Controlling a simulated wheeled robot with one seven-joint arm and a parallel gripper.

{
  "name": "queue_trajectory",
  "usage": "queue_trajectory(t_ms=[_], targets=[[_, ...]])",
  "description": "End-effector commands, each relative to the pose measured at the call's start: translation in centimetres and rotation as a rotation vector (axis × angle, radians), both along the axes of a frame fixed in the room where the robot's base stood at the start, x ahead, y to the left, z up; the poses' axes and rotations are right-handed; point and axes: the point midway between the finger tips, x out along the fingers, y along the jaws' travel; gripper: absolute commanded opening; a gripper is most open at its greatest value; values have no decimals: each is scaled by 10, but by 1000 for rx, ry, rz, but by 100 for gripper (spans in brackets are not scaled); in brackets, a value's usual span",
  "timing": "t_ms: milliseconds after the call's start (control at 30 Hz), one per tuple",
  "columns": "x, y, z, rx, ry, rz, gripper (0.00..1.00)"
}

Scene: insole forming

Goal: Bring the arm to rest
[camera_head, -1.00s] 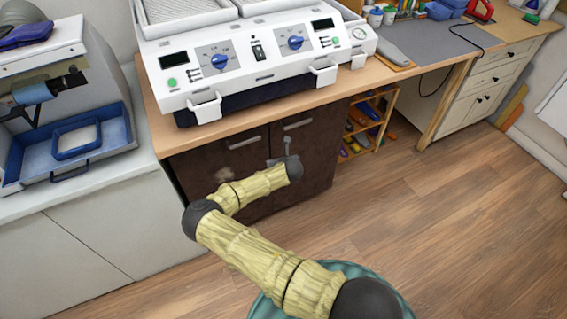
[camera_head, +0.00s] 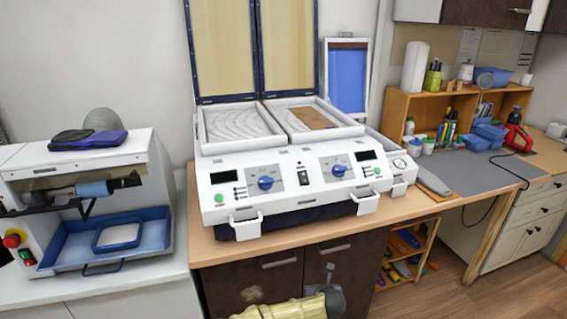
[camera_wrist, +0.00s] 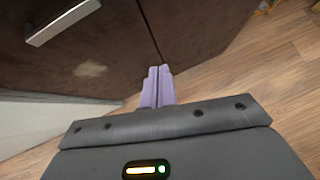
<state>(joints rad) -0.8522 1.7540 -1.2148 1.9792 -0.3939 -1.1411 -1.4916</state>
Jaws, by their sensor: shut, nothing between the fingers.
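My gripper shows in the wrist view (camera_wrist: 158,72) with its two purple fingers side by side and touching. It is shut and empty, in front of the dark brown cabinet doors (camera_wrist: 85,55) and above the wood floor. In the head view only a short part of my arm shows at the bottom edge, in front of the cabinet (camera_head: 255,285). The fingers cannot be made out there.
A white forming machine (camera_head: 300,205) with its lid raised stands on the wooden bench (camera_head: 222,250). A grinder with a blue tray (camera_head: 60,255) is at the left. A shelf with several tools (camera_head: 412,250) is under the bench. Floor at the right is clear.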

Motion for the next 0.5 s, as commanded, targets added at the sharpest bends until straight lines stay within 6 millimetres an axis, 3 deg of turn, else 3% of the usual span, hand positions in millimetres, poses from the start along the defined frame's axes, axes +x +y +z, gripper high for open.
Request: queue_trajectory(t_ms=[267, 500], targets=[[-6, -40, 24, 196, -55, -337, 0], [-26, -76, 43, 426, -98, -717, 0]])
